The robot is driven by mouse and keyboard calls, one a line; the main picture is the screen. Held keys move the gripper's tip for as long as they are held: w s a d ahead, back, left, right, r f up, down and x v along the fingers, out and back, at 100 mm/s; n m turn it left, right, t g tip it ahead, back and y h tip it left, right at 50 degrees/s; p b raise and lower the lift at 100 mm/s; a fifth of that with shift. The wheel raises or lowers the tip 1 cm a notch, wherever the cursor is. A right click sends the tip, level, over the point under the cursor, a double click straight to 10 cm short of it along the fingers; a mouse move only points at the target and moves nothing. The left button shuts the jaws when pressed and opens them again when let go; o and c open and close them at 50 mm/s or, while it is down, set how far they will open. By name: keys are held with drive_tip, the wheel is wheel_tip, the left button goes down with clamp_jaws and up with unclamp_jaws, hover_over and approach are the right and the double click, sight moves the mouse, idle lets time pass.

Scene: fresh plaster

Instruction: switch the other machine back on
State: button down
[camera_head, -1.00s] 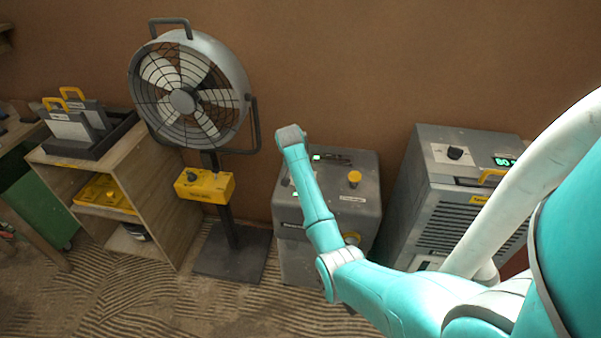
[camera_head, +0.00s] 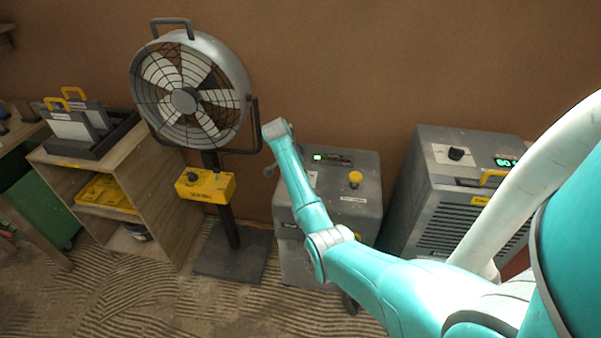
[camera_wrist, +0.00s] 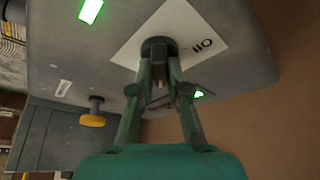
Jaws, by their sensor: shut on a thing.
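The middle grey machine (camera_head: 335,235) stands by the wall. Its top has a yellow mushroom button (camera_head: 355,178) and a small panel with a green light (camera_head: 318,157). In the wrist view my gripper (camera_wrist: 160,65) is shut on a dark knob (camera_wrist: 160,46) on a white marked plate (camera_wrist: 185,30). A small green light (camera_wrist: 199,94) glows beside it. The yellow button also shows in the wrist view (camera_wrist: 92,119).
A caged fan (camera_head: 188,95) with a yellow control box (camera_head: 205,186) stands left of the middle machine. A wooden shelf (camera_head: 160,180) is farther left. The brown wall is close behind. Ridged floor lies open in front.

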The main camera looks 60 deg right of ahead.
idle(0.4)
drive_tip(key=c, duration=1.1)
unclamp_jaws()
drive_tip(key=shift+c, duration=0.2)
drive_tip(key=v, duration=1.2)
drive_tip(key=shift+a, duration=0.1)
